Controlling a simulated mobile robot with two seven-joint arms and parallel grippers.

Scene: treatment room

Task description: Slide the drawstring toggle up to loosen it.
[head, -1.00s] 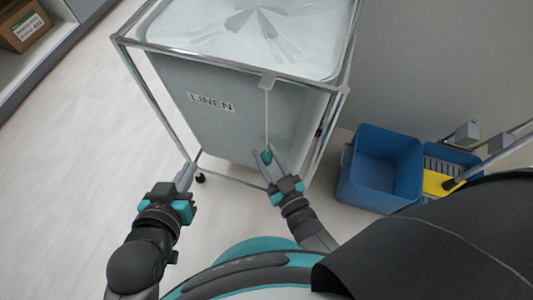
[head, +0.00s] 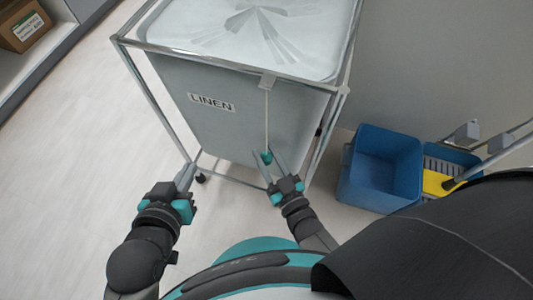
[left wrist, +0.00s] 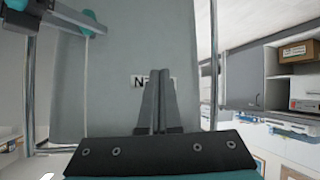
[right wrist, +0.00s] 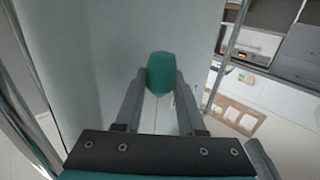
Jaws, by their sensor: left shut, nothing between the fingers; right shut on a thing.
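The teal drawstring toggle (head: 266,158) sits on a thin pale cord (head: 267,115) that hangs down the front of the grey linen bag (head: 225,130). My right gripper (head: 268,156) is shut on the toggle. In the right wrist view the toggle (right wrist: 160,73) sits between both fingertips, with the cord showing below it. My left gripper (head: 186,174) is shut and empty, in front of the bag's lower left. In the left wrist view its fingers (left wrist: 159,85) are together before the LINEN label, and the toggle (left wrist: 88,22) shows at upper left.
A metal frame (head: 150,97) on castors holds the bag, with a grey tab (head: 268,82) at the front rail where the cord starts. A blue mop bucket (head: 365,180) stands to the right. The floor at left is clear.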

